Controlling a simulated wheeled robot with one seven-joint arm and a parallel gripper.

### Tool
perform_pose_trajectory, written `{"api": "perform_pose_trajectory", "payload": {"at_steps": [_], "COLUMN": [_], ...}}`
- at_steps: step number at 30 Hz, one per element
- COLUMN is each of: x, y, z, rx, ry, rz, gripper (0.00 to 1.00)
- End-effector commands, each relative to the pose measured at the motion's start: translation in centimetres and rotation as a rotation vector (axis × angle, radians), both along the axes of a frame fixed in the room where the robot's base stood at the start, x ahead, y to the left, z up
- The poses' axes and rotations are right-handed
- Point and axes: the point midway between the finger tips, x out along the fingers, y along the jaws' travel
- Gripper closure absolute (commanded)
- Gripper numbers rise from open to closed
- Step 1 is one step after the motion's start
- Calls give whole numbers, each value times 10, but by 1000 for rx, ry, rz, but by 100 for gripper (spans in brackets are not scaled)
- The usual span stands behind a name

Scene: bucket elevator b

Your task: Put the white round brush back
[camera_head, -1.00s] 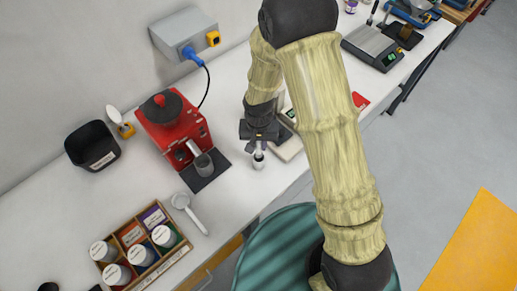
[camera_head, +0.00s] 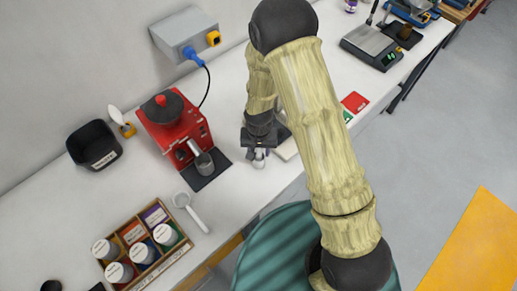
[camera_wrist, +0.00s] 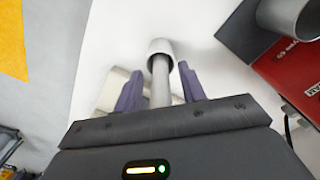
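The white round brush appears to be the pale thing at my gripper (camera_head: 259,156). In the wrist view, a pale grey rod (camera_wrist: 160,85) runs between the two purple-grey fingers of my gripper (camera_wrist: 162,82) into a wider white round cup-like part (camera_wrist: 160,50). I cannot tell whether that part is the brush's own or a holder. My fingers are apart, one on each side of the rod, with a visible gap on both sides. In the head view this white part (camera_head: 259,163) is low over the white bench, largely hidden by my gripper.
A red grinder (camera_head: 173,122) stands close on the left, its metal cup (camera_head: 204,163) on a dark mat. A scoop (camera_head: 190,208) and jar rack (camera_head: 140,255) are nearer. A scale (camera_head: 371,44) is farther right.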

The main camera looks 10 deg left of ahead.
Motion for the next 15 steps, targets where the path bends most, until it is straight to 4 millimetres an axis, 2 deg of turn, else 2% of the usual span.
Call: {"api": "perform_pose_trajectory", "payload": {"at_steps": [10, 15], "x": [1, 1], "y": [0, 1], "z": [6, 21], "rx": [1, 2], "ry": [-2, -3], "rz": [0, 0], "gripper": [59, 59]}}
